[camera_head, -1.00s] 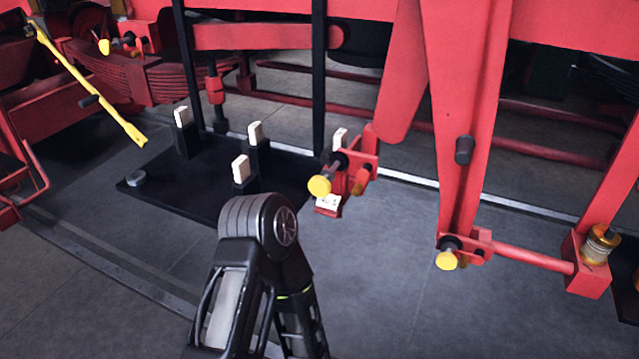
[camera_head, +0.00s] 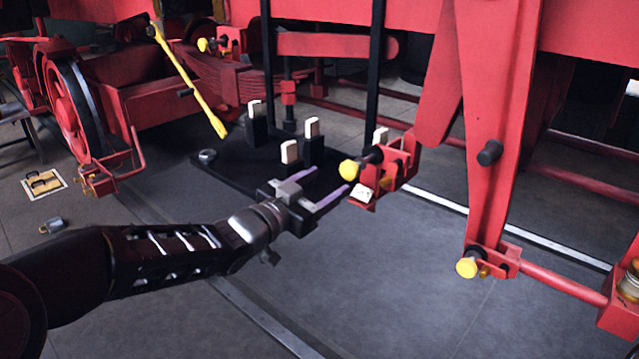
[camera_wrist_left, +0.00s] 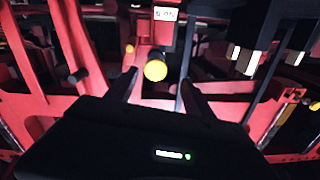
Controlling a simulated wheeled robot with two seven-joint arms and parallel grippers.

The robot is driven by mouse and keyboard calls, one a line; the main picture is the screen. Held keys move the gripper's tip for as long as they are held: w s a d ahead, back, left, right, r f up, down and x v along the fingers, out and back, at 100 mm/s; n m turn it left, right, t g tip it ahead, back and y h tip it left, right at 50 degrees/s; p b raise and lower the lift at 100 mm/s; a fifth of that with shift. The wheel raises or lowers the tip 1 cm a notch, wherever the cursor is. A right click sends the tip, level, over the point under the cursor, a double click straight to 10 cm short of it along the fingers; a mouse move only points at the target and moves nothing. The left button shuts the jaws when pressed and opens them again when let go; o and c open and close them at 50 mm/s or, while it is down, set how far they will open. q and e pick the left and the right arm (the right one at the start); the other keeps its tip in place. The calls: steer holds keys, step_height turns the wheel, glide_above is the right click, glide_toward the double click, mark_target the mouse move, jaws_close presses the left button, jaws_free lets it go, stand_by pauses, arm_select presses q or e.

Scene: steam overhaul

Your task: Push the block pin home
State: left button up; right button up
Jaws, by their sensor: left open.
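A yellow-headed pin (camera_head: 350,169) with a dark shank sits in a red bracket (camera_head: 402,162) that bears a white tag (camera_head: 362,193). It looks like the block pin, and its head stands out from the bracket. My left gripper (camera_head: 330,182) is open and empty, its two fingers pointing at the pin from the left. In the left wrist view the yellow head (camera_wrist_left: 155,70) lies between and beyond the open fingers (camera_wrist_left: 158,90), and appears apart from them. How deep the shank sits is hidden. My right gripper is out of view.
A second yellow-headed pin (camera_head: 467,267) sits lower right on the red linkage. A black plate (camera_head: 237,180) with white-topped black posts (camera_head: 290,152) lies behind my gripper. A yellow lever (camera_head: 190,82) leans at the back left. The floor in front is clear.

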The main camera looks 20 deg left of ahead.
mark_target(346, 172)
arm_select(q)
steer(key=shift+d+r+h, duration=0.15)
steer(key=shift+d+h, duration=0.15)
steer(key=shift+h, duration=0.1)
steer(key=shift+p+x, duration=0.4)
steer(key=shift+x, duration=3.5)
jaws_close()
